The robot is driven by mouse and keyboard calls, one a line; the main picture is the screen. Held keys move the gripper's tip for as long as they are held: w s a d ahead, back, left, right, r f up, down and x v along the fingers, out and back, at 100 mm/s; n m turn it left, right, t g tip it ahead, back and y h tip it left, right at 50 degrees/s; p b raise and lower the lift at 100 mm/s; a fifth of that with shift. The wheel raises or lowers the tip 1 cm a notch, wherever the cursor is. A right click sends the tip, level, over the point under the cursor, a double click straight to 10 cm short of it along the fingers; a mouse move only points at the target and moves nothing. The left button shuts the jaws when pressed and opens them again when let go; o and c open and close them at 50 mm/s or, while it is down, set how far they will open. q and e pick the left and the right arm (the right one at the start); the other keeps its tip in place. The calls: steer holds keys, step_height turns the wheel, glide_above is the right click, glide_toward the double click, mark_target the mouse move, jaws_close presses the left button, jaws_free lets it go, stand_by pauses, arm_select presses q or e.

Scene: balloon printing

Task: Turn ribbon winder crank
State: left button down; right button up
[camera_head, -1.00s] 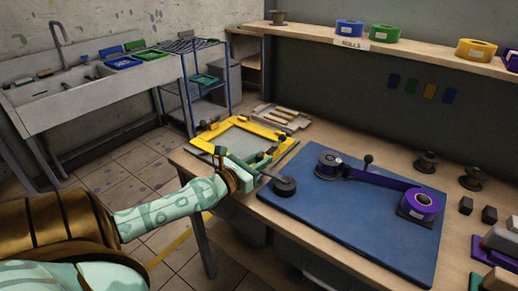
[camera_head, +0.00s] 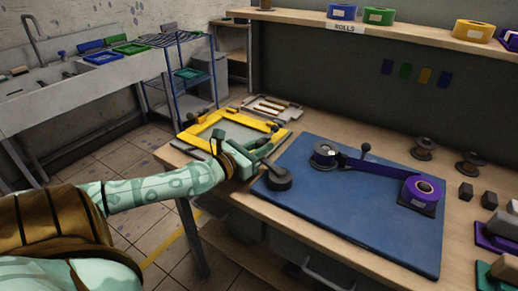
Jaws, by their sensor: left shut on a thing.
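The ribbon winder sits on a blue board (camera_head: 345,205). It has a dark spool (camera_head: 325,152) at the back left, a purple ribbon band (camera_head: 375,172) and a purple ribbon roll (camera_head: 421,188) at the right. A round black hub (camera_head: 278,179) with a thin crank arm (camera_head: 265,163) is at the board's left corner. My left gripper (camera_head: 257,155) is at the outer end of this arm, up and left of the hub, and is shut on what appears to be the crank handle, which its fingers mostly hide. My right gripper is out of view.
A yellow frame (camera_head: 196,142) and a grey tool tray (camera_head: 269,108) lie behind the left gripper. A black knob (camera_head: 367,147) stands at the board's back edge. Dark spools (camera_head: 424,149) and small blocks line the right. A shelf (camera_head: 395,32) with rolls runs behind.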

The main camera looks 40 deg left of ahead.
arm_select(q)
steer(key=shift+w+m+h+b, duration=0.6)
steer(key=shift+h+b, duration=0.25)
steer(key=shift+h, duration=0.25)
steer(key=c, duration=1.3)
jaws_free()
steer(key=shift+s, duration=0.1)
steer(key=shift+s, duration=0.15)
steer(key=shift+s+f, duration=0.1)
steer(key=shift+s, duration=0.25)
steer(key=s+a, duration=0.3)
steer(key=s, duration=1.2)
steer(key=shift+p, duration=0.3)
